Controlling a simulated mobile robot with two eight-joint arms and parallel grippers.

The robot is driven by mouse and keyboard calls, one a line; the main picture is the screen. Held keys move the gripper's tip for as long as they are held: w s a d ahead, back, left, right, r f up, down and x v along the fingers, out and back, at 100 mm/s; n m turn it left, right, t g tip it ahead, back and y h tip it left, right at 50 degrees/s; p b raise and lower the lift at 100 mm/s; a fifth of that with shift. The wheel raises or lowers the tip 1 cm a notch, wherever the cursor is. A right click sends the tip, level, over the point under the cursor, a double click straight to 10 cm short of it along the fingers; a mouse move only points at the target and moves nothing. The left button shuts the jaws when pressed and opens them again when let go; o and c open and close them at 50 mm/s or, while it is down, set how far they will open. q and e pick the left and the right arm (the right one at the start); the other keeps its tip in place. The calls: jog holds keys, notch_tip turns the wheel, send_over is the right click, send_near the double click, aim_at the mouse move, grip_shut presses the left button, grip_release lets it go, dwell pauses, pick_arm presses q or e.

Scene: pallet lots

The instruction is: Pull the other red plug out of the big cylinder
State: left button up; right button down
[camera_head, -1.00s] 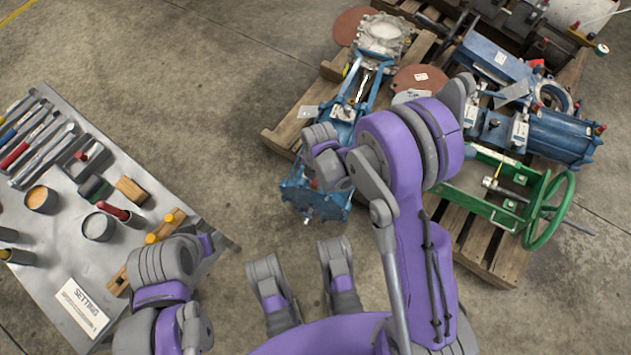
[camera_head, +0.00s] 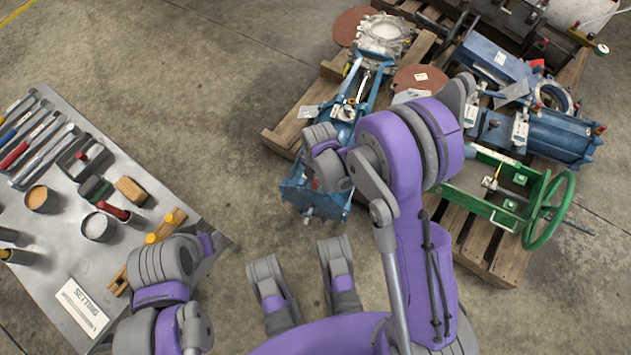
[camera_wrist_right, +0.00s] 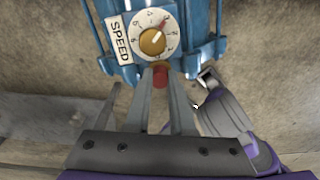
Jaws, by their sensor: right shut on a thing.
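My right gripper (camera_wrist_right: 160,80) is shut on a red plug (camera_wrist_right: 160,70) in the right wrist view. The plug lies at the edge of a blue body (camera_wrist_right: 110,40) with a round speed dial (camera_wrist_right: 152,36); I cannot tell how deep it sits. In the head view my right wrist (camera_head: 327,160) is over the near end of the left blue unit (camera_head: 322,203) and hides most of the contact. A larger blue cylinder (camera_head: 558,137) lies at the right, with a red plug (camera_head: 600,129) at its right end. My left gripper is not seen.
A grey table (camera_head: 50,240) at the left holds tools, cups and a sign (camera_head: 82,308). A green frame with a handwheel (camera_head: 550,212) lies on the wooden pallet (camera_head: 485,250) at the right. Bare floor (camera_head: 225,120) lies between table and pallets.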

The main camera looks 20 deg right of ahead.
jog(key=shift+r, duration=0.1)
dwell(0.3)
jog(key=shift+w+d+r+p, duration=0.1)
jog(key=shift+r+p, duration=0.95)
jog(key=shift+r, duration=0.45)
jog(key=shift+w+d+r+p, duration=0.1)
jog(key=shift+r+p, duration=0.9)
jog(key=shift+r, duration=0.45)
